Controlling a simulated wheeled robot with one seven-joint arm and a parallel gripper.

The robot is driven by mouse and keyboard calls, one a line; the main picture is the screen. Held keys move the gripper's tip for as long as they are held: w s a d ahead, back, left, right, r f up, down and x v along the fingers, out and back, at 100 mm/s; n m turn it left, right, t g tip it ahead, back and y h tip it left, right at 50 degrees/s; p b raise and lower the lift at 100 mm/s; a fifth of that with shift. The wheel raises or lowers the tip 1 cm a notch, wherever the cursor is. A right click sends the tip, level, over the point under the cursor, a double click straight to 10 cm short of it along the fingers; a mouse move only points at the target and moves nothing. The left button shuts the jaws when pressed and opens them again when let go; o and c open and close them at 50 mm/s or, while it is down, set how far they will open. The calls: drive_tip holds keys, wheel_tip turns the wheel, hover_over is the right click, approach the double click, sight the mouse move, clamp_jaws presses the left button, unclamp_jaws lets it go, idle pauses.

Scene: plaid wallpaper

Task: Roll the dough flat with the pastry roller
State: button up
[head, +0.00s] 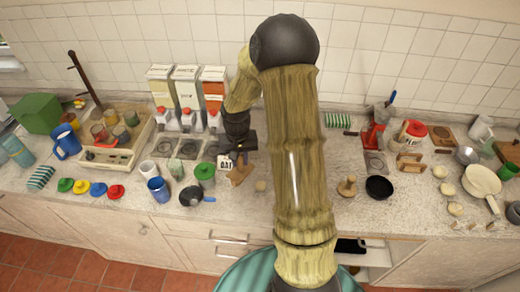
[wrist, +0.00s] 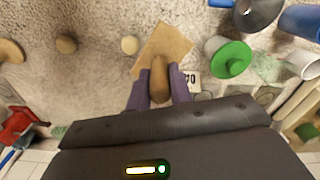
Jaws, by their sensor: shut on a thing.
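My gripper (wrist: 159,88) is shut on a brown wooden piece, rounded like a handle or small roller (wrist: 158,75); I take it for the pastry roller. A flat tan wooden square (wrist: 168,42) lies just beyond the fingertips. I cannot tell whether it is joined to the held piece or lies under it. The square also shows in the head view (head: 239,176). My arm hides part of the counter.
A green-lidded pot (head: 204,172), a blue cup (head: 158,190) and a dark pan (head: 196,195) stand left of my gripper. A wooden stamp-like piece (head: 347,187) and a black bowl (head: 379,187) are to the right. Several pale lumps (head: 447,188) lie further right.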

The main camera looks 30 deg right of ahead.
drive_tip(key=s+d+r+m+p, duration=0.2)
drive_tip(key=d+p, duration=0.4)
drive_tip(key=p, duration=0.3)
drive_tip(key=shift+s+r+m, duration=0.35)
drive_tip(key=shift+r+m, duration=0.1)
drive_tip(key=shift+m, duration=0.15)
drive_tip(key=shift+w, duration=0.2)
drive_tip(key=shift+f, duration=0.1)
wheel_tip(320, 180, down, 6)
drive_tip(key=b, duration=0.4)
drive_tip(key=shift+s+d+f+b, duration=0.1)
drive_tip(key=shift+s+f+b, duration=0.05)
drive_tip(key=shift+f+b, duration=0.3)
drive_tip(key=shift+w+r, duration=0.2)
drive_tip(key=shift+w, duration=0.1)
